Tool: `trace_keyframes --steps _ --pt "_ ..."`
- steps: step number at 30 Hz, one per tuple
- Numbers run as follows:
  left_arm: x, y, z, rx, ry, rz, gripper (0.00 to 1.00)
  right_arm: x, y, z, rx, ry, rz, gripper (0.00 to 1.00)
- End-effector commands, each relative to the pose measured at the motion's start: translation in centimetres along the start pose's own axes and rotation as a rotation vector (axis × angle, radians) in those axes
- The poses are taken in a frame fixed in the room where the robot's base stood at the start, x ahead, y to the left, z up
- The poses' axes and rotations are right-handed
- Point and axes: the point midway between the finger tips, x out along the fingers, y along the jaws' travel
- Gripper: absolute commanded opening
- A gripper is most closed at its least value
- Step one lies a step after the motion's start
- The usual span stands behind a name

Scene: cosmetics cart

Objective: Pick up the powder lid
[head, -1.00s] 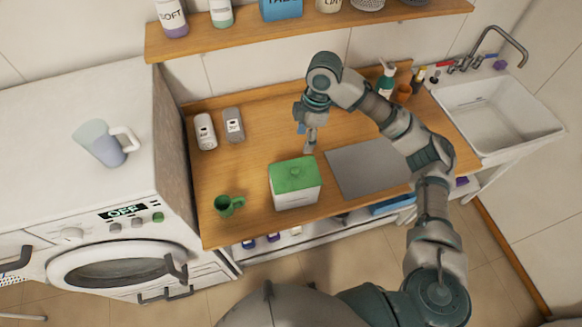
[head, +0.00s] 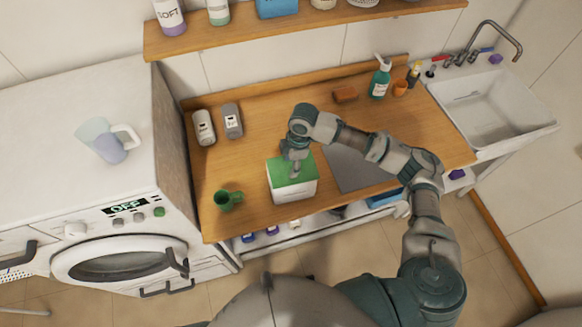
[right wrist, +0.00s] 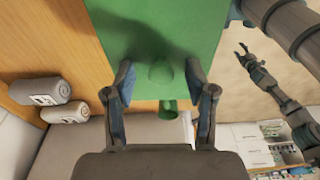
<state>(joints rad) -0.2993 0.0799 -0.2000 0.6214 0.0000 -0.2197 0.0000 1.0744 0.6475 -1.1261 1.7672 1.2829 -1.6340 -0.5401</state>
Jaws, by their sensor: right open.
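The green powder lid (head: 284,177) sits flat on a white box (head: 293,191) on the wooden counter. My right gripper (head: 295,170) is over the lid and points down, hiding part of its top and its knob in the head view. In the right wrist view the open, empty right gripper (right wrist: 160,74) has one finger on each side of the round knob (right wrist: 161,73) on the lid. I cannot tell how far the fingertips are above the lid. My left gripper (right wrist: 245,58) shows small at the right of the wrist view, away from the lid; its jaw state is unclear.
A green cup (head: 228,200) stands left of the box. A grey mat (head: 362,168) lies to the right. A washing machine (head: 75,165) borders the counter.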

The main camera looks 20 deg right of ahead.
Motion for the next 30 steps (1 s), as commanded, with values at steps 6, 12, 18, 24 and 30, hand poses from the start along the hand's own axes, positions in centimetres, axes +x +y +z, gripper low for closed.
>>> trace_keyframes --steps 6,12,18,24,30 --pt "0.0 -0.2 0.3 0.001 -0.005 -0.002 0.49 0.1 0.0 0.1 0.001 0.001 0.001 0.56" --pt "0.0 -0.1 0.3 0.001 -0.005 -0.001 0.49 0.1 0.0 0.0 0.001 0.0 0.0 0.11" --pt "0.0 0.1 0.2 0.0 -0.004 0.002 0.49 0.1 0.0 0.0 0.001 -0.001 -0.001 0.08" --pt "0.1 0.1 0.2 0.0 -0.003 0.002 0.49 0.0 0.0 -0.1 0.001 0.0 -0.001 0.08" --pt "0.4 0.1 0.2 0.0 -0.003 0.001 0.49 -1.4 0.0 -0.3 0.0 0.002 0.002 0.08"
